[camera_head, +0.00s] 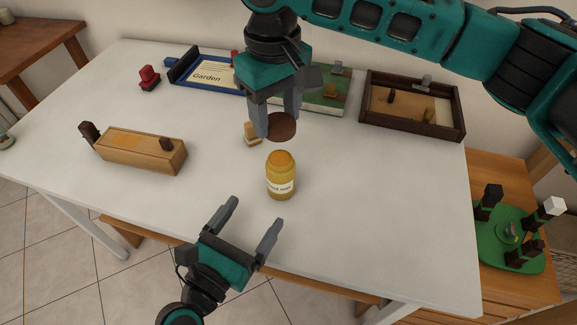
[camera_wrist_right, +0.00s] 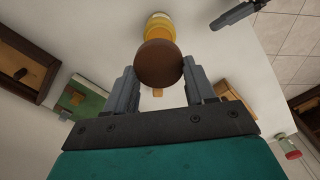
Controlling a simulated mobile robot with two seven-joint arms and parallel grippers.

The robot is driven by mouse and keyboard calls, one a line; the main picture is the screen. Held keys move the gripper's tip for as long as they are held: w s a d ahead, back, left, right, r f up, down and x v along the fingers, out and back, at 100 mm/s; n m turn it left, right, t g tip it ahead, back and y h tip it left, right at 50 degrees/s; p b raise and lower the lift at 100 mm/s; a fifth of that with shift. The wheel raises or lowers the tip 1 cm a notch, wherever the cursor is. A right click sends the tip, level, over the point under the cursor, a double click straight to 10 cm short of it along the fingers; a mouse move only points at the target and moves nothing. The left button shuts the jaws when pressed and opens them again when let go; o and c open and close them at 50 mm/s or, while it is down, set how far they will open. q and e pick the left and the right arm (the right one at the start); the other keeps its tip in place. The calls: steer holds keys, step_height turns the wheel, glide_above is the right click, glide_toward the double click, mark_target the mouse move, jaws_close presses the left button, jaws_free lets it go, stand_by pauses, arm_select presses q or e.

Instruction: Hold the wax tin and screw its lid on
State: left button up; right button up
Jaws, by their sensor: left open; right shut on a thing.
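The wax tin (camera_head: 281,181), a yellow jar with a white label and an orange top surface, stands upright and uncovered on the white table. My right gripper (camera_head: 276,124) is shut on the round brown lid (camera_head: 282,126) and holds it above and a little behind the tin. In the right wrist view the lid (camera_wrist_right: 159,64) sits between the fingers and partly covers the tin (camera_wrist_right: 160,28). My left gripper (camera_head: 253,225) is open and empty in front of the tin, apart from it. One left finger (camera_wrist_right: 236,14) shows at the top of the right wrist view.
A wooden box (camera_head: 142,150) lies at the left. A small wooden stamp-like piece (camera_head: 252,134) stands behind the tin. A Garden board (camera_head: 208,76), a red-topped piece (camera_head: 149,78) and a dark-framed tray (camera_head: 412,124) are at the back. The table right of the tin is clear.

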arm_select(q)
steer(key=shift+s, duration=0.1)
arm_select(e)
steer(key=shift+s, duration=0.1)
arm_select(q)
steer(key=x, duration=1.2)
steer(key=c, duration=1.5)
arm_select(e)
glide_above(278, 156)
steer(key=shift+f, duration=2.5)
